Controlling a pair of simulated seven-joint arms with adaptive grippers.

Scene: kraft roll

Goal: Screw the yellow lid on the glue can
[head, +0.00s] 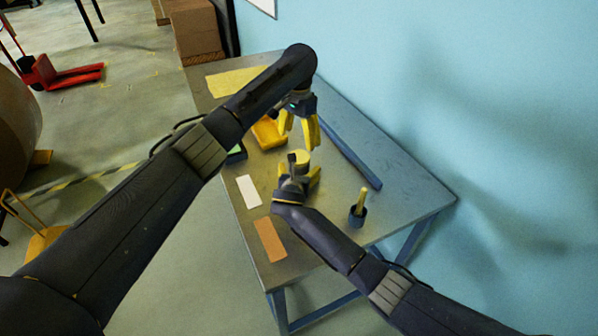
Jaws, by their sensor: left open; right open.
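A round pale-yellow top, which looks like the yellow lid (302,156), shows between my two grippers over the table. The glue can is not clearly visible; the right gripper hides what is below the yellow top, so I cannot tell whether the lid sits on a can. My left gripper (298,138) points down from above, its yellow fingers open, just above and behind the yellow top. My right gripper (299,170) reaches in from the front, its fingers open close around or beside the space under the yellow top. Contact cannot be made out.
On the table (400,190) are a yellow tray (267,134), a long blue bar (345,150), a dark cup with a yellow stick (358,212), a white card (248,191), an orange card (270,240) and a yellow sheet (232,82). The right side is mostly clear. A blue wall stands behind.

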